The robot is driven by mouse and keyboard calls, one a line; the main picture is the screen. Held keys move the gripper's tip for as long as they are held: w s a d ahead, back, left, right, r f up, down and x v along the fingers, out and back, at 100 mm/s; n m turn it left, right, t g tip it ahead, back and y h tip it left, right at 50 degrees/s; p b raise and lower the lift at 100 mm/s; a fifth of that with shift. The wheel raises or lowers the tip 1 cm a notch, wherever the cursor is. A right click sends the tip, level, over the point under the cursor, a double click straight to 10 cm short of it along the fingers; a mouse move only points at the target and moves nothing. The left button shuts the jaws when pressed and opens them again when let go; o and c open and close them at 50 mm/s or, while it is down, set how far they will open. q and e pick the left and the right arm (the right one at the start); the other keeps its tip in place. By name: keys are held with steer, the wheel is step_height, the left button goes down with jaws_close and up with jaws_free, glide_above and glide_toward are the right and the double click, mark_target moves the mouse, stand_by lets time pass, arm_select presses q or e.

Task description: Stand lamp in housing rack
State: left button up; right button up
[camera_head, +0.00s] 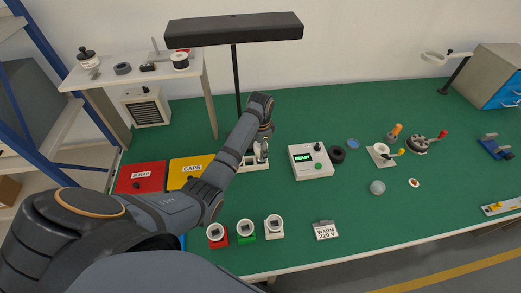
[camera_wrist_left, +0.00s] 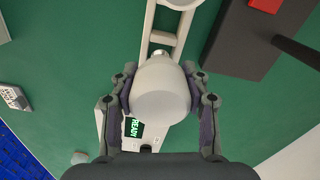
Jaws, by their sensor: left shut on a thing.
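My left gripper (camera_head: 262,150) is at the middle of the bench, over the cream housing rack (camera_head: 247,167). In the left wrist view my left gripper (camera_wrist_left: 160,100) has its two fingers shut on the sides of a white, rounded lamp (camera_wrist_left: 161,90). The lamp's metal end points toward the housing rack (camera_wrist_left: 165,38), which shows as rails with a cross-bar. I cannot tell whether the lamp touches the rack. In the head view the gripper and arm mostly hide the lamp. My right gripper is in neither view.
A tester box reading READY (camera_head: 310,162) stands right of the rack. A red bin (camera_head: 141,180) and a yellow CAPS bin (camera_head: 186,172) lie left. Red, green and white sockets (camera_head: 246,231) stand in front, beside a WARM 220 V sign (camera_head: 325,231). A black post (camera_head: 236,80) rises behind.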

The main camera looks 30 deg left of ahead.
arm_select(q)
steer(key=shift+f, duration=0.1)
steer(key=shift+f, duration=0.55)
steer(key=shift+f, duration=0.8)
stand_by(0.8)
steer(key=o, duration=1.2)
steer(key=shift+r, duration=3.75)
